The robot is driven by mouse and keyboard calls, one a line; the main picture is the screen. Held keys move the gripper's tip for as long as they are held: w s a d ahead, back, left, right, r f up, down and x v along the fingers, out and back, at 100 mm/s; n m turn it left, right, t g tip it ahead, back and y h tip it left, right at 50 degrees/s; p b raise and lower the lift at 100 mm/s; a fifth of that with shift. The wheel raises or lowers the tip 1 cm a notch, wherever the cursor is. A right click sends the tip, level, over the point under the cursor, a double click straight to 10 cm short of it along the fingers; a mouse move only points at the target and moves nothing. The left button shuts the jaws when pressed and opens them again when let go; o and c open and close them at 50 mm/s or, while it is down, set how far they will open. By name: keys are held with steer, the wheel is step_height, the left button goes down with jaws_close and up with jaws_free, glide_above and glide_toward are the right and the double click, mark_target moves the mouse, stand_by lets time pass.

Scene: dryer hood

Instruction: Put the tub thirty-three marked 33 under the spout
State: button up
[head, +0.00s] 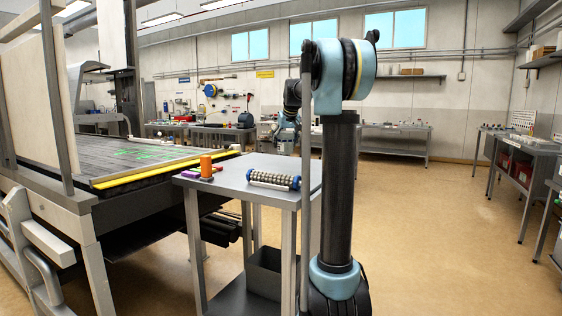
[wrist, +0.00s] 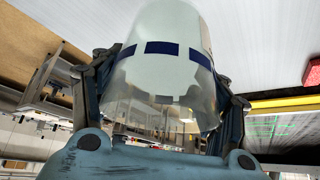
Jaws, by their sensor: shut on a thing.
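In the wrist view, a clear tub (wrist: 165,75) with a broken dark blue band is held between the two fingers of my gripper (wrist: 165,82). The fingers press on its left and right sides. No number 33 can be read on it from here. The tub appears tilted in this view, and its far end is cut off by the top edge. In the head view my arm reaches away from me, and its links largely hide the gripper and the tub. I cannot make out a spout clearly in either view.
A grey cart (head: 235,191) stands near my arm, bearing a studded roller (head: 273,180), an orange cylinder (head: 206,166) and small purple items (head: 190,174). A large machine bed with a yellow edge strip (head: 150,171) is on the left. Floor to the right (head: 440,230) is clear.

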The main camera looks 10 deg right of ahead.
steer(key=shift+f, duration=3.3)
steer(key=o, duration=1)
steer(key=shift+f, duration=0.1)
steer(key=shift+o, duration=0.2)
